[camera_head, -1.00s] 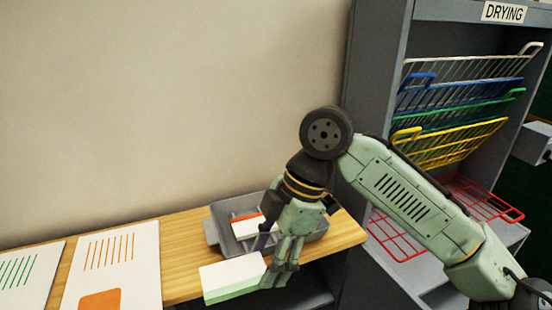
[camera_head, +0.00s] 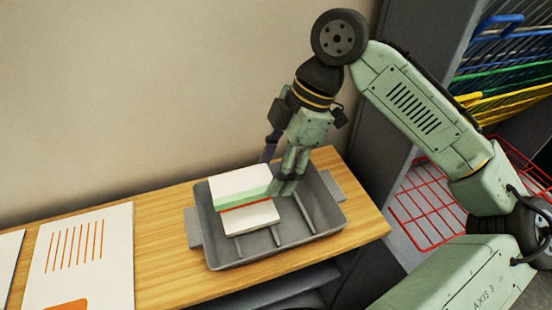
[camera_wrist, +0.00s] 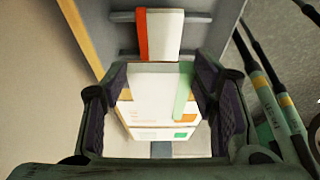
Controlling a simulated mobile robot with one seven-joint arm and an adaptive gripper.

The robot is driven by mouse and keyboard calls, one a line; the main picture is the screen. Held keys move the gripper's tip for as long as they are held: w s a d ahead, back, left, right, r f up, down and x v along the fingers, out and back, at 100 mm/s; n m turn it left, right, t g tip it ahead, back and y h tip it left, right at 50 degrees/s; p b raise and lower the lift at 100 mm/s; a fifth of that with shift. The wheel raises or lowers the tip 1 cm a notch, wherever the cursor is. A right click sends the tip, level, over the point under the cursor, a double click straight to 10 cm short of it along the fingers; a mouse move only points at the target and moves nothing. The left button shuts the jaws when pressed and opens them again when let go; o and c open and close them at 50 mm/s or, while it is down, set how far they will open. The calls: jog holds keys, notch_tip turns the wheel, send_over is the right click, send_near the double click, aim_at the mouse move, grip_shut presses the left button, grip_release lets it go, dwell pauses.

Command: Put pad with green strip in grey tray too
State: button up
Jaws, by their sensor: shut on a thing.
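The white pad with the green strip (camera_head: 238,182) is held in my gripper (camera_head: 280,186), which is shut on its right end in the head view. The pad is over the grey tray (camera_head: 335,222), at the tray's back left. A white pad with a red-orange strip (camera_head: 250,219) lies in the tray, partly covered by the held pad. Whether the two pads touch is unclear. In the wrist view the green-strip pad (camera_wrist: 150,78) is between my fingers (camera_wrist: 163,88), and the red-orange-strip pad (camera_wrist: 165,35) lies ahead in the tray.
The tray stands on a wooden table (camera_head: 165,255) against a wall. White sheets with printed lines (camera_head: 88,250) lie to the left. A grey rack with coloured wire shelves (camera_head: 490,90) stands to the right. The tray's right part is clear, with raised ribs.

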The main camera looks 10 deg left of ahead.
notch_tip(320, 180, down, 6)
jog(key=b, duration=0.5)
jog(key=shift+r, duration=0.1)
jog(key=shift+f+b, duration=0.45)
jog(key=shift+f, duration=0.45)
jog(key=o, duration=1.2)
jog(key=shift+o, duration=0.2)
jog(key=v, duration=1.2)
